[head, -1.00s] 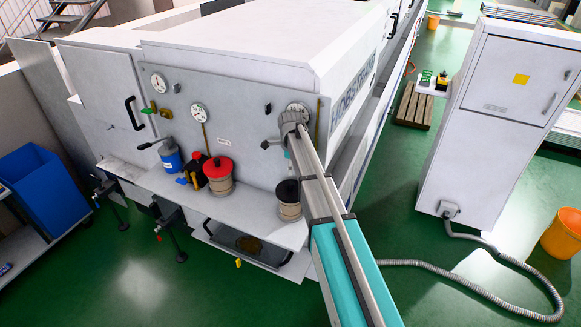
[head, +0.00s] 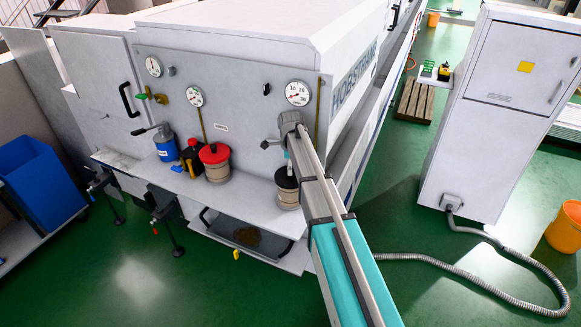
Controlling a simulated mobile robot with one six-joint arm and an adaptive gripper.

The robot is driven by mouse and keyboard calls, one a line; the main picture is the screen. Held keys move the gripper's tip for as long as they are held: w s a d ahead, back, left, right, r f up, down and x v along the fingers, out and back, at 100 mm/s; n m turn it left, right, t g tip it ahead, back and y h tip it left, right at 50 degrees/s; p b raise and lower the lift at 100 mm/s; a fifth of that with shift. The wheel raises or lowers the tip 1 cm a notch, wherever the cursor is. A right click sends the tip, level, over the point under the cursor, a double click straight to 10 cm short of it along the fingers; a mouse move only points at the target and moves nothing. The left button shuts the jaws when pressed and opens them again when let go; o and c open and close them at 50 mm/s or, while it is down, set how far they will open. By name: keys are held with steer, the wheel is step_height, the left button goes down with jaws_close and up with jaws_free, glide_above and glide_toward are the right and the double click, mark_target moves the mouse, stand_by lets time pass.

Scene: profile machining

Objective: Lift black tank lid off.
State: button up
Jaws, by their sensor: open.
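The tank with a black lid (head: 286,179) stands on the machine's shelf. Its body (head: 288,199) is beige, and my arm partly covers its right side. The lid sits on the tank. My gripper (head: 272,143) is at the end of my arm, above the lid and in front of the panel. Only a small dark part of it shows left of the wrist. The rest is hidden, and no contact with the lid shows. Its jaws are open and hold nothing visible.
A red-lidded tank (head: 215,164), a black can (head: 193,157) and a blue canister (head: 166,146) stand left on the shelf (head: 240,208). Gauges, including a large one (head: 297,93), are on the panel behind. A white cabinet (head: 490,120) stands right. Green floor between is mostly clear.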

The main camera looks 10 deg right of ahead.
steer(key=shift+f+b, duration=0.9)
steer(key=shift+f, duration=0.25)
jaws_close()
